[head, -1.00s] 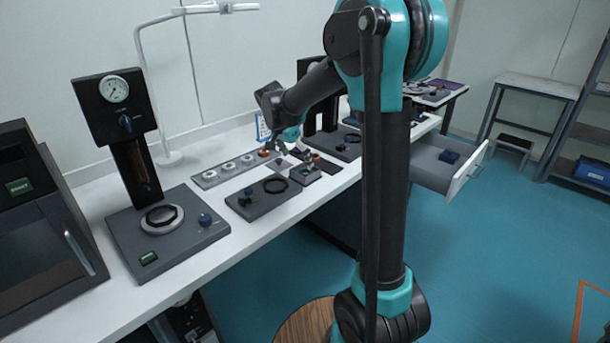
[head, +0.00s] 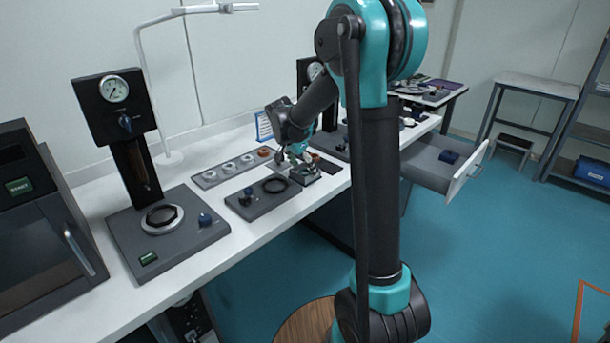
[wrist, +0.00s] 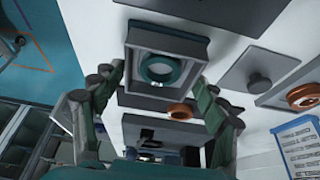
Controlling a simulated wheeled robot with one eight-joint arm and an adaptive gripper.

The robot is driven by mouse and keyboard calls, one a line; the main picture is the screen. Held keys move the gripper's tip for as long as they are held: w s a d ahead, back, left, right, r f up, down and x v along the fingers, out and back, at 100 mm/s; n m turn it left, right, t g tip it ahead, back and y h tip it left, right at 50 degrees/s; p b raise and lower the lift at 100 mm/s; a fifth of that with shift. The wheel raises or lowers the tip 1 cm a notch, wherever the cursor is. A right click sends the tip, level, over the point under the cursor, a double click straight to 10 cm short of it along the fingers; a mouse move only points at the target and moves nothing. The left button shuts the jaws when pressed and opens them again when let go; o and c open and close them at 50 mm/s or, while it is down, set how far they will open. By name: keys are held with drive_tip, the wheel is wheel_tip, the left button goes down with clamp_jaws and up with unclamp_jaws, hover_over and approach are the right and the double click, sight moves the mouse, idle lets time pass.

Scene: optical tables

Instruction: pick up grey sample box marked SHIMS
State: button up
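A small grey box (head: 304,178) sits on the white bench in the head view, right under my gripper (head: 298,153). In the wrist view a grey square open box (wrist: 201,58) with a teal ring (wrist: 160,70) inside fills the upper middle. No SHIMS marking is readable on it. My gripper (wrist: 158,78) is open, with its fingertips spread at the left and right sides of the box's near end. I cannot tell whether the fingertips touch its walls. In the head view my gripper partly hides the box.
A dark plate with a black ring (head: 276,186) lies left of the box. Behind it is a long grey strip with several pale rings (head: 229,168) and an orange one. A reddish round piece (wrist: 181,111) is close to my right finger. A printed card (wrist: 299,148) stands behind.

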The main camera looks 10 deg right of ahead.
drive_tip(key=c, duration=0.8)
drive_tip(key=shift+r, duration=0.1)
drive_tip(key=shift+c, duration=0.2)
